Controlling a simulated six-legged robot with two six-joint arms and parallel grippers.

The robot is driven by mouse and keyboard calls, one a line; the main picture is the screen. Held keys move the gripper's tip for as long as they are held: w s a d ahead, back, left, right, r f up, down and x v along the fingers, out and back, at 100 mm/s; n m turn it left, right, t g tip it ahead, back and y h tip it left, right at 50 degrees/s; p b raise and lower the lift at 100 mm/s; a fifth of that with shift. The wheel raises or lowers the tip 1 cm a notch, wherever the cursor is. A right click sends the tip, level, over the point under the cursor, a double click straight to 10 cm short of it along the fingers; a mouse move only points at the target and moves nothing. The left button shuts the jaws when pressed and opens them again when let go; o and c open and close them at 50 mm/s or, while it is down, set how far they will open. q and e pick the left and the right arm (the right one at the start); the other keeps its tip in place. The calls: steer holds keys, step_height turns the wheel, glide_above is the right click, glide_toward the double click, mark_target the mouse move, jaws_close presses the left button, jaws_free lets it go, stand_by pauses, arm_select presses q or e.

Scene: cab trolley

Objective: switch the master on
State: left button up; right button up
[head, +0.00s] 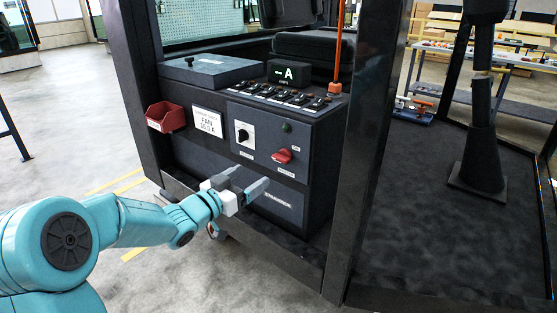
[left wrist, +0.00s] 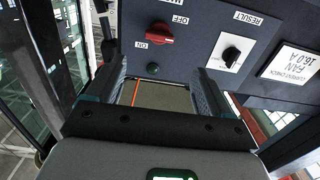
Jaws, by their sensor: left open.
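The red master switch (head: 283,156) is a rotary handle on the dark front panel of the cab console. In the left wrist view the red handle (left wrist: 160,33) shows upside down, lying roughly sideways, with OFF and ON labels beside it. A small dark green lamp (head: 287,127) is near it; it also shows in the left wrist view (left wrist: 152,69). My left gripper (head: 250,178) is open and empty, in front of the panel, lower and left of the switch, apart from it. My right gripper is not in view.
A black selector knob (head: 243,135) on a white plate is left of the switch. A red bin (head: 165,117) and a white fan card (head: 207,121) are further left. A row of black toggles (head: 292,97) tops the console. A dark cab post (head: 372,130) stands close on the right.

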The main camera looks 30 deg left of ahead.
mark_target(279, 159)
arm_select(q)
steer(key=w, duration=0.7)
steer(key=w+d+p, duration=0.1)
steer(key=w, duration=0.3)
steer(key=shift+w, duration=0.35)
steer(key=c, duration=1)
steer(key=shift+c, duration=0.2)
